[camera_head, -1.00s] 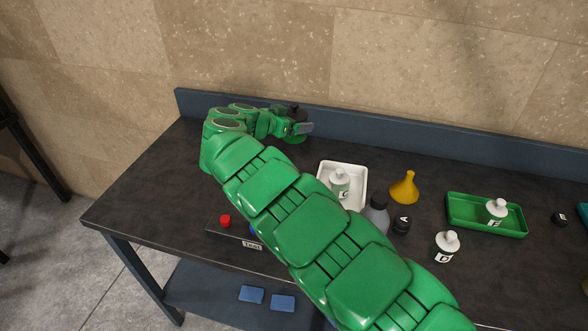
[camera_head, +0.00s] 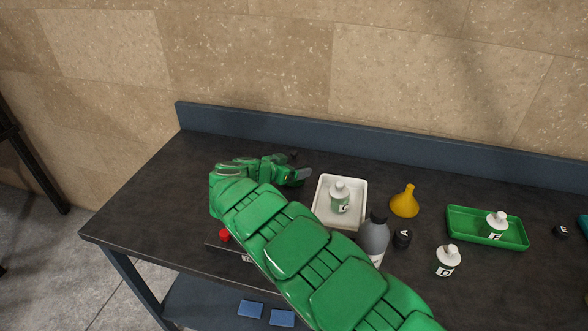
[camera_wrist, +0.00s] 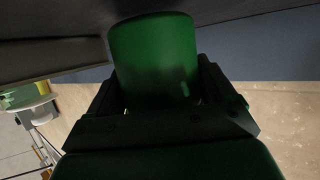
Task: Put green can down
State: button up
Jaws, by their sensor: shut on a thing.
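The green can (camera_wrist: 153,55) is upside down in the wrist view's picture, between the two dark fingers of my gripper (camera_wrist: 165,88). My gripper is shut on it. The can's far end reaches towards the dark worktop surface (camera_wrist: 230,10); I cannot tell whether it touches. In the head view my gripper (camera_head: 300,175) is over the back left part of the dark workbench (camera_head: 150,190), to the left of the white tray. My own green arm hides most of the can there.
A white tray (camera_head: 321,207) holds a bottle (camera_head: 340,196). A yellow funnel (camera_head: 405,203), a grey bottle (camera_head: 374,238), a black cap (camera_head: 402,239), a bottle marked D (camera_head: 447,262) and a green tray (camera_head: 463,237) stand to the right. The bench's left end is clear.

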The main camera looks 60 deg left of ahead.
jog(key=shift+f, duration=0.35)
jog(key=shift+f, duration=0.1)
jog(key=o, duration=1.1)
jog(key=shift+c, duration=0.2)
jog(key=shift+s+d+r, duration=0.1)
jog(key=shift+s+r, duration=0.2)
jog(key=shift+s, duration=0.05)
jog(key=v, duration=1.1)
